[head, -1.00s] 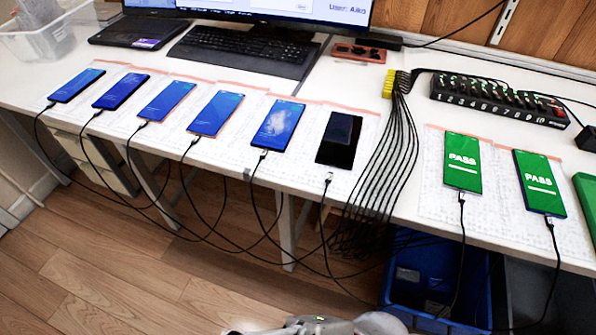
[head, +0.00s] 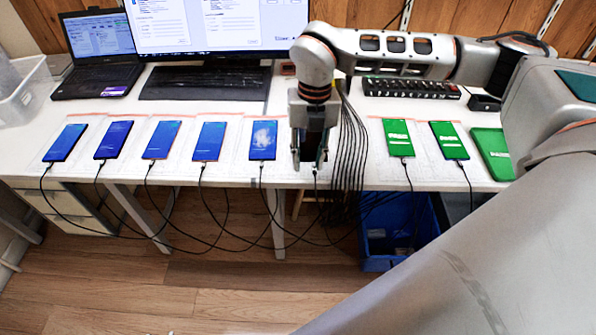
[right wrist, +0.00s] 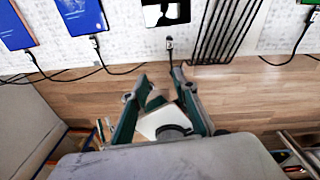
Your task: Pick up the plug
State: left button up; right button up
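The plug (right wrist: 169,43) is a small dark connector with a pale end on a black cable. In the right wrist view it lies at the front table edge, just below the black phone (right wrist: 166,12). My right gripper (right wrist: 160,72) is open, with its two green-grey fingers apart and pointing toward the plug; the plug is beyond the fingertips, not between them. In the head view my right gripper (head: 311,155) hangs over the black phone's place and hides most of it. My left gripper is not in view.
Green PASS phones (head: 397,137) are at right. A bundle of black cables (head: 350,145) hangs close beside the gripper. A blue bin (head: 385,235) is below the table.

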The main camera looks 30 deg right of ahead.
aim_at(315, 170)
jog(key=shift+m+t+h, duration=0.3)
jog(key=shift+m+h, duration=0.1)
jog(key=shift+m, duration=0.1)
jog(key=d+f, duration=0.1)
jog(key=w+d+f, duration=0.1)
jog(key=f, duration=0.1)
jog(key=w+d+f+b, duration=0.1)
jog(key=f, duration=0.1)
jog(key=shift+d, duration=0.2)
jog(key=shift+f, duration=0.35)
jog(key=shift+f, duration=0.2)
grip_shut()
